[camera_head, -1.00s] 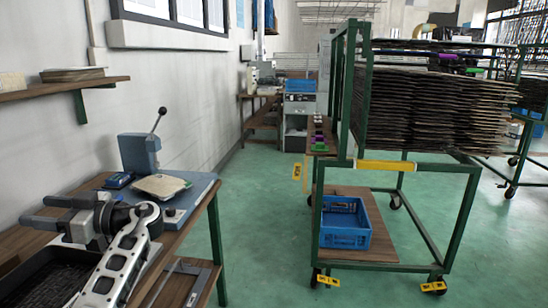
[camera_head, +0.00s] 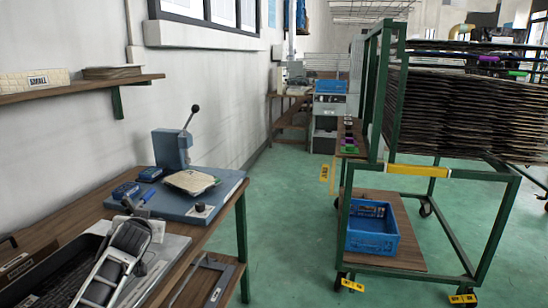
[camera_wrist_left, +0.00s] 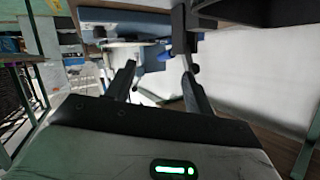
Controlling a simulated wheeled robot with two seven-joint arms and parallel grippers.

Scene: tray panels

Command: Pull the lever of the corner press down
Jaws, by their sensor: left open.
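The blue corner press (camera_head: 172,149) stands on its blue base plate (camera_head: 222,190) on the workbench at the left of the head view. Its lever (camera_head: 189,119) rises from the top and tilts to the right, ending in a dark ball knob (camera_head: 195,108). A pale panel (camera_head: 191,182) lies on the base in front of the press. My left gripper (camera_head: 135,203) is nearer than the press and lower, apart from the lever. In the left wrist view its two fingers (camera_wrist_left: 158,70) are spread with nothing between them. My right gripper is not in view.
Blue trays (camera_head: 127,190) lie beside the press. A dark-lined bin (camera_head: 45,272) fills the near bench under my arm. A wooden shelf (camera_head: 75,88) is on the wall. A green cart (camera_head: 440,172) stands right, with open floor between.

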